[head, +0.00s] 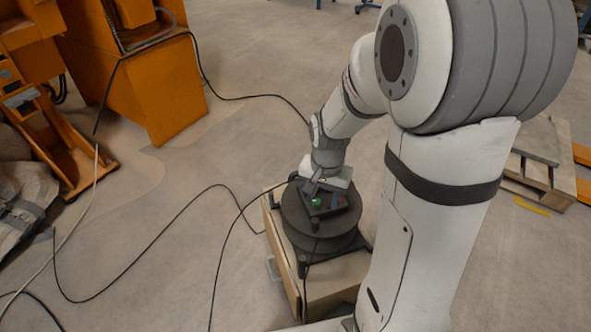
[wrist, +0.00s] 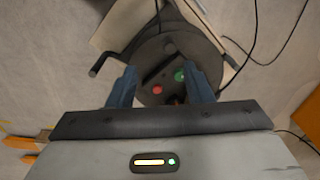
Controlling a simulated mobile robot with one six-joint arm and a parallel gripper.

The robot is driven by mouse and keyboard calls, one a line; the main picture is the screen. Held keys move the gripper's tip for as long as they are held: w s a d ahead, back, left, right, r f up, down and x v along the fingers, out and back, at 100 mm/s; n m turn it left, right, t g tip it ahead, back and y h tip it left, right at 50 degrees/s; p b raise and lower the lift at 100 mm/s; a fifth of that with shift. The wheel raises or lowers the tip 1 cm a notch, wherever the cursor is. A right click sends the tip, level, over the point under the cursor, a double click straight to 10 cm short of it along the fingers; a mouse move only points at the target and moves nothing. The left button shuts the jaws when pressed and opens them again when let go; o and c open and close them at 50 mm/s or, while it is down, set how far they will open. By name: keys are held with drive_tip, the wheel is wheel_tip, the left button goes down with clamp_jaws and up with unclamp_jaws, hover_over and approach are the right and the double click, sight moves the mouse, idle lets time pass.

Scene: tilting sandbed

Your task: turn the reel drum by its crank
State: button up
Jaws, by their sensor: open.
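The dark reel drum (head: 318,240) stands on a wooden box in the head view, directly below my gripper. In the wrist view the round top of the drum (wrist: 205,50) fills the upper middle. A dark bar (wrist: 158,69) crosses it, with a green knob (wrist: 179,76) and a red knob (wrist: 157,90) close by. I cannot tell which part is the crank. The green knob also shows in the head view (head: 317,203). My gripper (wrist: 160,73) is open, its two blue fingers apart on either side of the knobs; it shows in the head view (head: 324,195) too.
The wooden box (head: 335,287) carries the drum. Black cables (head: 185,208) trail over the floor to the left and past the drum. Orange machinery (head: 145,85) stands at the upper left and a pallet (head: 540,165) at the right. The floor left of the drum is mostly open.

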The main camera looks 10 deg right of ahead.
sight(315, 220)
drive_tip(key=w+f+m, duration=0.1)
drive_tip(key=f, duration=0.1)
drive_tip(key=w+f+m, duration=0.1)
drive_tip(key=f, duration=0.2)
drive_tip(key=w+f, duration=0.1)
drive_tip(key=f, duration=0.2)
drive_tip(key=shift+w+m+b, duration=0.25)
drive_tip(key=shift+m+b, duration=0.15)
wheel_tip(315, 220, down, 8)
drive_tip(key=b, duration=0.3)
drive_tip(key=shift+w, duration=0.1)
drive_tip(key=shift+c, duration=0.6)
clamp_jaws()
